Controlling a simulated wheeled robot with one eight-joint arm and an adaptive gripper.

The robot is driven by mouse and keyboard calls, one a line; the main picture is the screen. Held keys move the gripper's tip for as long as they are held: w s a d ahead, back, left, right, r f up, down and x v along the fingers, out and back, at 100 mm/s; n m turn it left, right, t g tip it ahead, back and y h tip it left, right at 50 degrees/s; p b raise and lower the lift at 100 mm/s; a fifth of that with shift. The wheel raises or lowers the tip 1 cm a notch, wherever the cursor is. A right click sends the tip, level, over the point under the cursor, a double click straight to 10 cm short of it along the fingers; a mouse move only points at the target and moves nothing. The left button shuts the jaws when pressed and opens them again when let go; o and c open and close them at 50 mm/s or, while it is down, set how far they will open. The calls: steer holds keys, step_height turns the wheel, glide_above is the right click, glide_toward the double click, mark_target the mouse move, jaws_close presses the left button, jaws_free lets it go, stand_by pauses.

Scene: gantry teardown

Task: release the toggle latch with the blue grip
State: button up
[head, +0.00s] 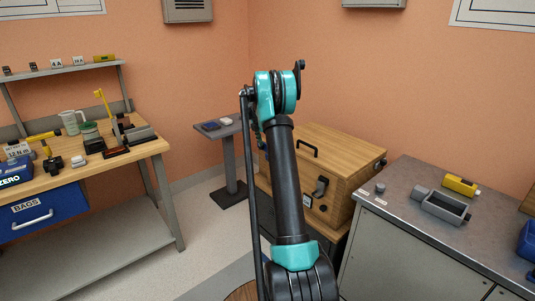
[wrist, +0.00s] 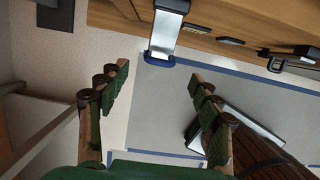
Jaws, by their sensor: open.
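The toggle latch (wrist: 167,32) shows in the wrist view as a pale metal lever with a blue grip (wrist: 159,60) at its lower end. It hangs along the wooden crate face (wrist: 215,42) at the top of the view. My gripper (wrist: 160,82) is open and empty, with one green-padded finger on each side of the picture. The blue grip appears between and beyond the fingertips, with no visible contact. In the head view the wooden crate (head: 335,150) stands behind my arm. The blue grip and my gripper are hidden there.
Black fittings (wrist: 276,62) sit on the crate face right of the latch; a black latch (head: 320,187) also shows in the head view. A grey cabinet (head: 400,200) stands right of the crate, a small pedestal (head: 229,160) left, and a cluttered workbench (head: 110,165) farther left.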

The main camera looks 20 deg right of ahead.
steer(key=shift+v, duration=2.45)
steer(key=s+a+r+m+t, duration=0.1)
steer(key=s+a+m, duration=0.3)
steer(key=s, duration=0.4)
steer(key=s+a+m+y, duration=0.1)
steer(key=s+a+m, duration=0.35)
steer(key=s, duration=0.35)
steer(key=s+a+r+m+t, duration=0.1)
steer(key=s+a+m, duration=0.25)
steer(key=s, duration=0.45)
steer(key=s+a+f+m, duration=0.2)
steer(key=s+f+m, duration=0.1)
steer(key=s, duration=0.5)
steer(key=s+a+f+m+y, duration=0.1)
steer(key=s+a+f+m, duration=0.2)
steer(key=s, duration=0.6)
steer(key=s+a+f+m+t, duration=0.1)
steer(key=s+a+f+m, duration=0.2)
steer(key=s, duration=0.6)
steer(key=shift+m+y, duration=0.3)
steer(key=shift+m, duration=0.2)
